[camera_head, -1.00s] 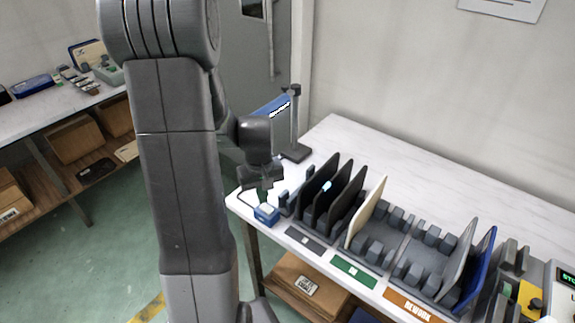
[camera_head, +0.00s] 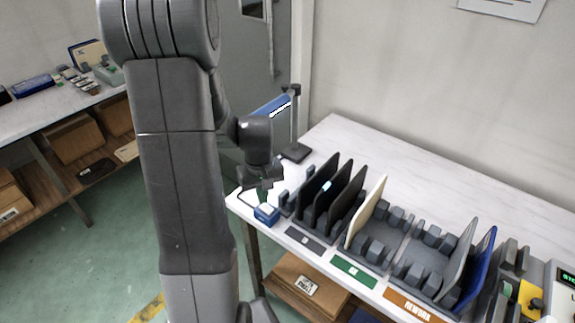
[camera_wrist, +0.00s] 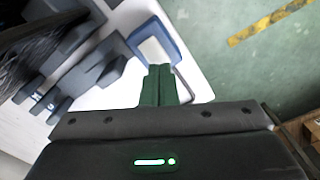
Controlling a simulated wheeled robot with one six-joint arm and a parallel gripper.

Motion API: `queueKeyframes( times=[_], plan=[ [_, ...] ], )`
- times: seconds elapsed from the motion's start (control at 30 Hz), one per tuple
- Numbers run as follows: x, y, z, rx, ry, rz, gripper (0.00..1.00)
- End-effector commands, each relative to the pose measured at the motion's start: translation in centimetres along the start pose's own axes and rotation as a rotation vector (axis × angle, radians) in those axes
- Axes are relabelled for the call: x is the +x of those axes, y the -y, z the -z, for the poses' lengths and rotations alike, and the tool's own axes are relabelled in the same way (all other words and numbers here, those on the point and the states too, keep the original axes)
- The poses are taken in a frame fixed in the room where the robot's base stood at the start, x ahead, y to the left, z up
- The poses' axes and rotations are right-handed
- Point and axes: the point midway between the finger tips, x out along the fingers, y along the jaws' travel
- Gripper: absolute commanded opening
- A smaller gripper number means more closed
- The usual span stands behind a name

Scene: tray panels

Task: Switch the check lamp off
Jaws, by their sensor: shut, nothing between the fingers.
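The box also shows in the wrist view (camera_wrist: 178,42). My gripper (camera_head: 264,199) is shut and empty, pointing down just above or behind the box. In the wrist view its green fingertips (camera_wrist: 160,68) overlap the box's near edge; I cannot tell whether they touch.
A rack with dark panels (camera_head: 350,195) stands close right of the box. A cream panel (camera_head: 367,212), a grey panel and a blue panel (camera_head: 476,270) stand farther right. The table's back strip (camera_head: 420,170) is clear.

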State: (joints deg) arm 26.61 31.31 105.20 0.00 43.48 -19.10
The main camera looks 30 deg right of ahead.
Motion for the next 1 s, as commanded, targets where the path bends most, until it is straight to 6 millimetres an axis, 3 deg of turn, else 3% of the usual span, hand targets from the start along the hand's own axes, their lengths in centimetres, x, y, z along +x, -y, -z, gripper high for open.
queueKeyframes(
  times=[1.0],
  plan=[
    [1.6, 0.0, 0.0, 0.0, 0.0, 0.0, 0.0]
  ],
)
